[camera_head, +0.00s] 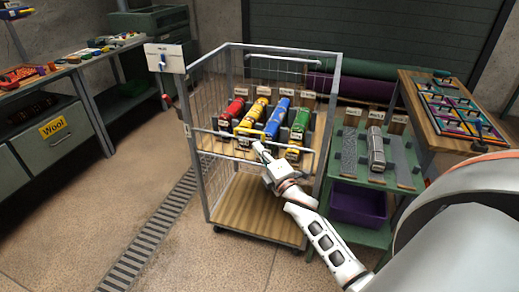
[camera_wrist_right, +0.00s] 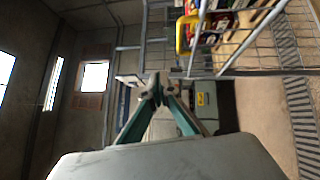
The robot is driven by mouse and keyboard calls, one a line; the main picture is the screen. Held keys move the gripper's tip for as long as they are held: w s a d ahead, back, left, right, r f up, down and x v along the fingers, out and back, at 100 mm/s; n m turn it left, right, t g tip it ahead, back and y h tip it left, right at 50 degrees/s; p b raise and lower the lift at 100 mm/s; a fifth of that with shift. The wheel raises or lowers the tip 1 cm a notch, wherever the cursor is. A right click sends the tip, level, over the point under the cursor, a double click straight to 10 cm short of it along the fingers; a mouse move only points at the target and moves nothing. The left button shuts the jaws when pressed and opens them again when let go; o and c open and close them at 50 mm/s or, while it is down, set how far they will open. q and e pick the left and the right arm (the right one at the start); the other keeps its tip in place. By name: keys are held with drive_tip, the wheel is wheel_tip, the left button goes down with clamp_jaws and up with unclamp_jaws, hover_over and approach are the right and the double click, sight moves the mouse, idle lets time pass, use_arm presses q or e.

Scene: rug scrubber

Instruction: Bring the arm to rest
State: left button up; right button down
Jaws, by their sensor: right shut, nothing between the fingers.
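My right arm (camera_head: 328,240) reaches from the lower right toward the wire cage trolley (camera_head: 208,180). My right gripper (camera_head: 258,148) is at the trolley's front, near its front rail and below the coloured rolls. Its fingers are shut and empty; in the right wrist view the fingertips (camera_wrist_right: 158,86) meet. I cannot tell whether it touches the trolley. My left gripper is not in view.
The trolley holds red, yellow, blue (camera_head: 276,118) and green rolls on its shelf. A green rack (camera_head: 352,190) with grey rolls and a wooden bench (camera_head: 450,140) stand right. Cabinets (camera_head: 55,135) stand left. Floor left of the drain grate (camera_head: 150,235) is clear.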

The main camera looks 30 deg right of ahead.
drive_tip(key=shift+s, duration=0.3)
drive_tip(key=s+a+f+m+g+y, duration=0.2)
drive_tip(key=s+a+f+m+g, duration=0.2)
drive_tip(key=s+a+f+m, duration=0.3)
drive_tip(key=s+a+f+m+g+y, duration=0.2)
drive_tip(key=s+a+f+m+g, duration=0.2)
drive_tip(key=s+a+f, duration=1.1)
drive_tip(key=s+f+m, duration=0.2)
drive_tip(key=s, duration=0.5)
drive_tip(key=shift+s+f+m+y, duration=0.15)
drive_tip(key=shift+s+m+y, duration=0.2)
drive_tip(key=shift+m+y, duration=0.05)
